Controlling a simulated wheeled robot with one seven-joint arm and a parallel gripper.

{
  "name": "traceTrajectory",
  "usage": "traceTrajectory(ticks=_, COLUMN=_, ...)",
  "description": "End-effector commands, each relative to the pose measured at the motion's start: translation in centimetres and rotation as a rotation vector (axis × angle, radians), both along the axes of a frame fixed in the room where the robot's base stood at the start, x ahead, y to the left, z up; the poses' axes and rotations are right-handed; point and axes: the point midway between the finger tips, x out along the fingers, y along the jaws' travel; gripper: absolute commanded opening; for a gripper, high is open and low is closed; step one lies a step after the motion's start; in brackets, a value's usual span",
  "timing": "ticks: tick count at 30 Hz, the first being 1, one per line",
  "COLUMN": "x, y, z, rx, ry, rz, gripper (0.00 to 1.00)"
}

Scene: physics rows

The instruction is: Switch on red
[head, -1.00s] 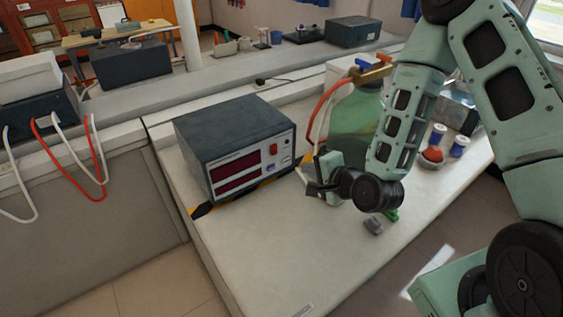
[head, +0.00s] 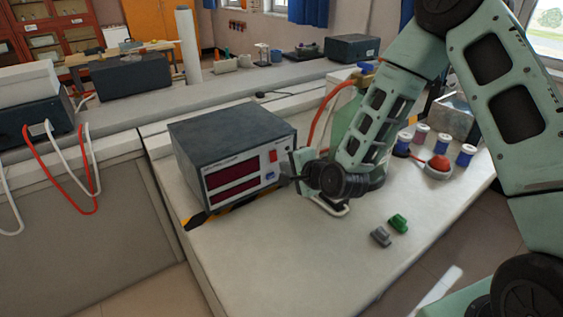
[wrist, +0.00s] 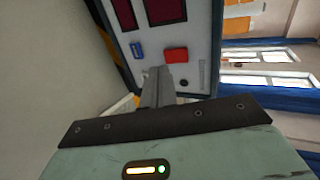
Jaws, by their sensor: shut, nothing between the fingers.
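The dark grey instrument box (head: 225,135) stands on the bench with its pale front panel facing me. A red switch (head: 272,156) sits at the upper right of that panel, beside two dark red displays. It also shows as a red block in the wrist view (wrist: 176,55). A blue button (head: 270,177) lies below it and also shows in the wrist view (wrist: 137,50). My gripper (head: 291,168) is shut and empty, just right of the panel. In the wrist view its closed fingertips (wrist: 158,74) point at the panel close by the red switch; I cannot tell whether they touch.
A green bottle (head: 340,115) with a red hose stands behind my wrist. Small green (head: 398,223) and grey (head: 380,236) pieces lie on the bench at the front right. Several spools and a red ball (head: 439,164) are at the right.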

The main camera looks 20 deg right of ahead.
Motion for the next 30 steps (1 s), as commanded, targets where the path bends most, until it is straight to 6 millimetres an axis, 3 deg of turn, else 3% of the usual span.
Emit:
traceTrajectory(ticks=7, x=2.4, y=0.8, z=-0.2, rx=0.000, ry=0.000, rz=-0.001, gripper=0.00)
traceTrajectory(ticks=30, x=3.0, y=1.0, z=-0.5, rx=-0.001, ry=-0.001, rz=-0.001, gripper=0.00)
